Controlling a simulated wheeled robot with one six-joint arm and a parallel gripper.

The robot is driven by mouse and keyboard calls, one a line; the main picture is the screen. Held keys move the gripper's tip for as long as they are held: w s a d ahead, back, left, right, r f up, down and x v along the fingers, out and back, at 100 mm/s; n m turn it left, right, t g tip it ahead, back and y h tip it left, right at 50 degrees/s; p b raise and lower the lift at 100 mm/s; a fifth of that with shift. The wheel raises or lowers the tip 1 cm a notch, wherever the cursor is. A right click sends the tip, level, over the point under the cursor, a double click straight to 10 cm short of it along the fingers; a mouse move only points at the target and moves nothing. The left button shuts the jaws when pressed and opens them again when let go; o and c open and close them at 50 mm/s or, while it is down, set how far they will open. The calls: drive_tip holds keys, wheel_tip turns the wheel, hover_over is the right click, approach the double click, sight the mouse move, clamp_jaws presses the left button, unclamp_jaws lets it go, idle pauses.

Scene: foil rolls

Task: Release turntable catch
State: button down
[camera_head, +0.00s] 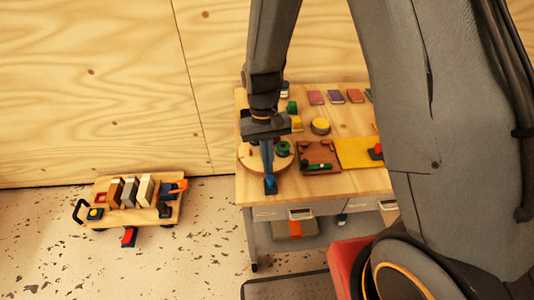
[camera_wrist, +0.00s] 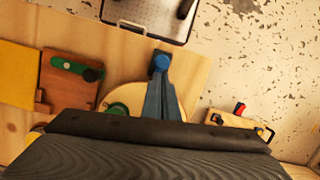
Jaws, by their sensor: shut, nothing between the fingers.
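The turntable (camera_head: 250,158) is a round pale wooden disc at the left end of the workbench, partly hidden by my gripper. Part of it also shows in the wrist view (camera_wrist: 116,100). A small blue piece (camera_head: 270,185), which looks like the catch, sits near the bench's front edge; it shows as a blue knob in the wrist view (camera_wrist: 160,62). My gripper (camera_head: 268,173) is shut and empty, reaching down across the disc, with its tips (camera_wrist: 160,77) right at the blue piece. I cannot tell whether they touch it.
A green spool (camera_head: 283,148) is at the disc's right side. A brown wooden fixture (camera_head: 318,148) with a green lever and a yellow mat (camera_head: 356,152) lie further right. Coloured blocks line the back. A wheeled cart (camera_head: 112,216) with upright boards stands on the floor at left.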

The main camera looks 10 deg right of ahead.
drive_tip(key=shift+f, duration=0.1)
drive_tip(key=shift+s+p, duration=0.6)
drive_tip(key=shift+s, duration=0.7)
drive_tip(key=p+v, duration=0.7)
drive_tip(key=v, duration=0.3)
drive_tip(key=shift+w, duration=0.2)
drive_tip(key=s+d+r+t+b, duration=0.1)
drive_tip(key=s+d+r+t, duration=0.1)
drive_tip(key=s+d+r, duration=0.2)
drive_tip(key=s+d+r+m+t+b, duration=0.1)
drive_tip(key=s+d+r+t, duration=0.1)
drive_tip(key=d+r, duration=0.5)
drive_tip(key=shift+s+d+r, duration=0.2)
drive_tip(key=shift+s+d, duration=0.6)
drive_tip(key=shift+s, duration=0.1)
